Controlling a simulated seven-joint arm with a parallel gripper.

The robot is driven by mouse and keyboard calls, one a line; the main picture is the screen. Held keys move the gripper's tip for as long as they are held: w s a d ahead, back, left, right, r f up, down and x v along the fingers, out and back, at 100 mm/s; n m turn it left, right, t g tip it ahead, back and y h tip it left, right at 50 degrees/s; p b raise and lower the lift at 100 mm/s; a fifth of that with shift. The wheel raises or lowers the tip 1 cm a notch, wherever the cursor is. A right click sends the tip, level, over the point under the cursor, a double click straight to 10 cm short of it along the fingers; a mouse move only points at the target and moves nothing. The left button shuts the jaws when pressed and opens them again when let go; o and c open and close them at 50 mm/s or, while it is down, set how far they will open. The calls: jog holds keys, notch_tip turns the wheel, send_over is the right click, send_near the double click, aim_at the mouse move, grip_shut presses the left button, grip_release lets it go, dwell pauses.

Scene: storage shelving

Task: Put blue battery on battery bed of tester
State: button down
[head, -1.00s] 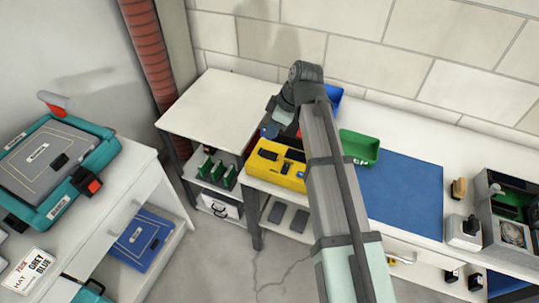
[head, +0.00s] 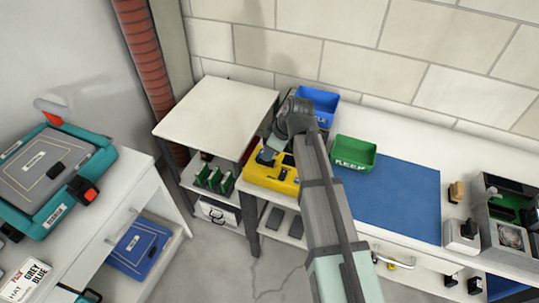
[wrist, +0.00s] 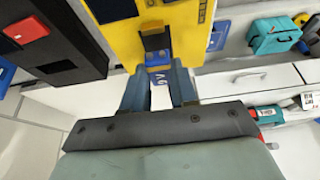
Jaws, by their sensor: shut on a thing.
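In the head view my gripper (head: 267,154) is over the left part of the yellow tester (head: 256,180), and the battery is hard to make out there. The tester also shows in the wrist view (wrist: 120,35), with a dark block (wrist: 155,42) just beyond the battery.
A blue bin (head: 322,108) and a green bin (head: 354,153) stand behind and right of the tester. A blue mat (head: 390,198) covers clear bench. Grey equipment (head: 505,232) stands at the right. A white side table (head: 215,110) is left, with a teal case (head: 95,165) farther left.

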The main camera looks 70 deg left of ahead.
jog(key=shift+f, duration=1.2)
jog(key=shift+f, duration=0.15)
jog(key=c, duration=0.9)
grip_release()
jog(key=v, duration=1.2)
